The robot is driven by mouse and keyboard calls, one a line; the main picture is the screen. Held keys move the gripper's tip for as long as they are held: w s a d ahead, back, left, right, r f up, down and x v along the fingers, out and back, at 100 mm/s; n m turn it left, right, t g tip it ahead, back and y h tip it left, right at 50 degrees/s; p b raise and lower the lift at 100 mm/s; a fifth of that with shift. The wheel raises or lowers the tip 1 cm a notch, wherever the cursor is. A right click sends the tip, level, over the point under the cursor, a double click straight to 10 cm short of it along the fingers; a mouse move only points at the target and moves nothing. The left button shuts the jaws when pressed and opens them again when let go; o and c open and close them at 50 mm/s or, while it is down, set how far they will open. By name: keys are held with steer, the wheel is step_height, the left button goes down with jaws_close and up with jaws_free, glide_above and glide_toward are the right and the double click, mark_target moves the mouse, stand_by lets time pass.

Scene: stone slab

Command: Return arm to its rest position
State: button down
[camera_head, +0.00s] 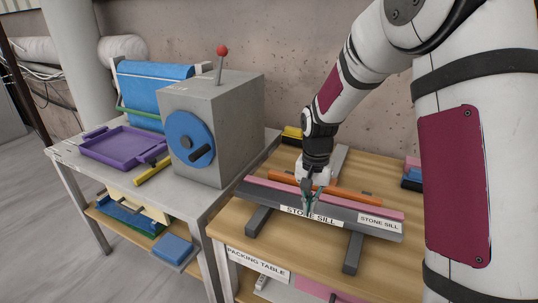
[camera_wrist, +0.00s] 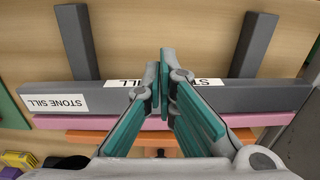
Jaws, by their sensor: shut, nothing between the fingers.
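My gripper (camera_head: 309,205) is over the packing table, its fingers shut with nothing between them. In the wrist view the teal-padded fingers (camera_wrist: 161,75) come together at the tips. They are in front of the grey stone sill (camera_head: 345,223), which carries white STONE SILL labels and also spans the wrist view (camera_wrist: 262,97). The fingers cover part of the sill and one label. Whether the tips touch the sill I cannot tell. The sill lies across two dark grey bearers (camera_head: 352,253). My white arm reaches down from the upper right.
A pink strip (camera_head: 388,212) runs along the sill's rear side, with an orange bar (camera_head: 338,189) behind it. On the left, a metal table holds a purple tray (camera_head: 112,146) and a grey box (camera_head: 227,115) with a blue dial and red-knobbed lever. A concrete wall (camera_head: 290,60) stands behind.

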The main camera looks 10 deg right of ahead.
steer(key=s+a+r+n+t, duration=0.1)
steer(key=s+r+n+t, duration=0.3)
steer(key=s+r, duration=1.45)
steer(key=s+r+n, duration=0.1)
steer(key=s+n, duration=0.1)
steer(key=s, duration=0.6)
steer(key=shift+s+a+n+t, duration=0.25)
steer(key=shift+a+n+t, duration=0.15)
